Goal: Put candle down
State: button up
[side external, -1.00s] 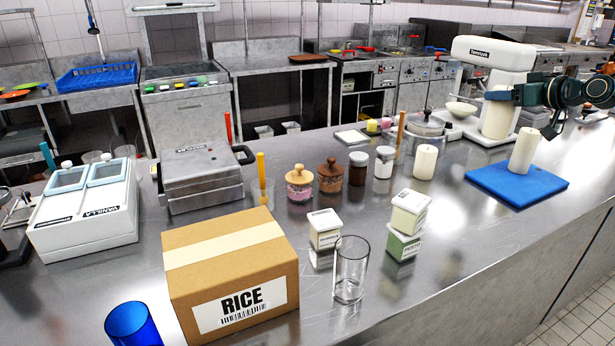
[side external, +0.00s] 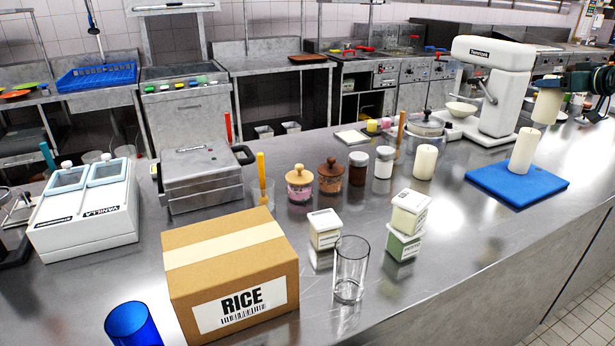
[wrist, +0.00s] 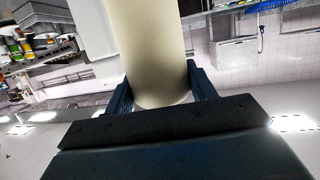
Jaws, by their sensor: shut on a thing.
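My gripper (side external: 562,84) is at the far right of the side external view, shut on a cream candle (side external: 547,105). It holds this candle roughly upright above and behind the blue board (side external: 553,185). In the wrist view the held candle (wrist: 150,50) fills the space between the two dark fingers of my gripper (wrist: 160,88). A second candle (side external: 522,152) stands upright on the blue board. A third candle (side external: 425,162) stands on the steel counter to the left.
A white stand mixer (side external: 510,90) stands left of my gripper. A lidded pot (side external: 425,125) and several jars stand further left. Stacked small boxes (side external: 407,225), a clear glass (side external: 351,270) and a rice box (side external: 230,260) are nearer. Bare counter lies in front of the board.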

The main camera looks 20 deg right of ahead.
jog(key=shift+d+f, duration=0.1)
jog(key=shift+d, duration=0.05)
notch_tip(320, 180, down, 20)
dwell(1.2)
jog(key=o, duration=1.2)
jog(key=v, duration=0.7)
jog(key=shift+s, duration=0.3)
